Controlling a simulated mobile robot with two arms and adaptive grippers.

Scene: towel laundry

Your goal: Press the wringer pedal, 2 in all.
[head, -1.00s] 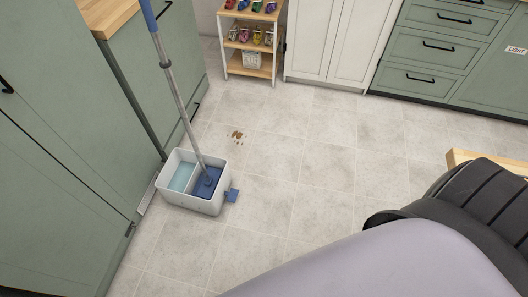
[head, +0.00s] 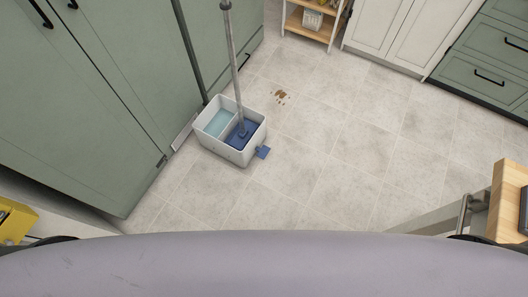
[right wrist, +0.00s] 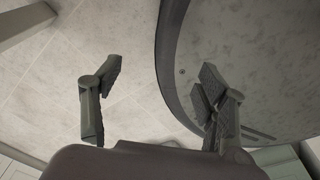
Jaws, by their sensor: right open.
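A white mop bucket (head: 225,153) stands on the floor beside the green cabinets in the head view. One compartment holds pale blue water (head: 217,123). The other is the blue wringer (head: 244,134), with a mop (head: 235,70) standing upright in it. The blue wringer pedal (head: 263,153) sticks out low on the bucket's right side. My right gripper (right wrist: 155,85) is open and empty in the right wrist view, above the floor and away from the bucket. My left gripper is not in view.
A brown spill (head: 281,97) lies on the tiles behind the bucket. Green cabinets (head: 100,100) stand close on the left. A wooden-topped piece (head: 508,205) is at the right edge, and a yellow object (head: 14,220) at the left. The floor right of the bucket is clear.

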